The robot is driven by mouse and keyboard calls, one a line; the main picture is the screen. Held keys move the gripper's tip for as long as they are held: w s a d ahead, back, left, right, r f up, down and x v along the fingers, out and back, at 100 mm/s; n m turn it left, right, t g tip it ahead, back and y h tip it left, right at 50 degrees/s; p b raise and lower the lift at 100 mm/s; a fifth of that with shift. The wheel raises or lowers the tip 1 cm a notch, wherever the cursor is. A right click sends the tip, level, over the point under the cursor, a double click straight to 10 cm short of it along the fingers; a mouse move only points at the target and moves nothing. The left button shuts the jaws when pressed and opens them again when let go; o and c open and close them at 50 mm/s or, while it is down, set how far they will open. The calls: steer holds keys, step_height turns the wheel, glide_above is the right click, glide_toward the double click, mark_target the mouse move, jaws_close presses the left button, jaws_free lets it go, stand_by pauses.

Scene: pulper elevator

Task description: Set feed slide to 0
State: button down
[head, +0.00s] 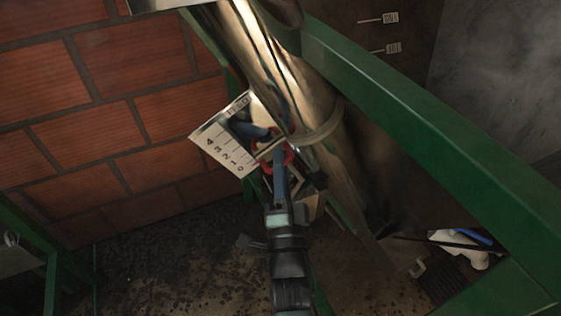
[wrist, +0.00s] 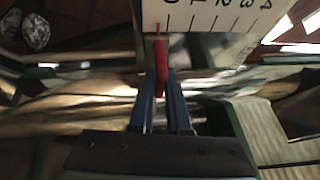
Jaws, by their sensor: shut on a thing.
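The feed slide's white scale plate (head: 218,146) is marked 4 to 0 and sits tilted beside the shiny metal chute. In the wrist view the plate (wrist: 212,20) shows at the top, its figures partly cut off, with 4 at the right. My gripper (head: 279,158) is shut on the slide's red handle (head: 288,156), beyond the 0 end of the plate. In the wrist view the red handle (wrist: 161,68) stands upright between the blue fingers. A thin red line above it lies near the 0 end, but the exact reading is unclear.
The metal chute (head: 325,150) slopes down right next to my gripper. A green frame beam (head: 420,110) crosses the right side. A brick wall (head: 100,95) stands behind at left. A white and blue object (head: 462,248) lies at lower right.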

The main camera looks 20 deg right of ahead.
steer(key=shift+d+f, duration=0.15)
steer(key=shift+f, duration=0.2)
steer(key=c, duration=1)
jaws_free()
steer(key=shift+f, duration=0.1)
steer(key=shift+c, duration=0.2)
steer(key=shift+o, duration=0.8)
steer(key=p+v, duration=0.1)
steer(key=v, duration=1.2)
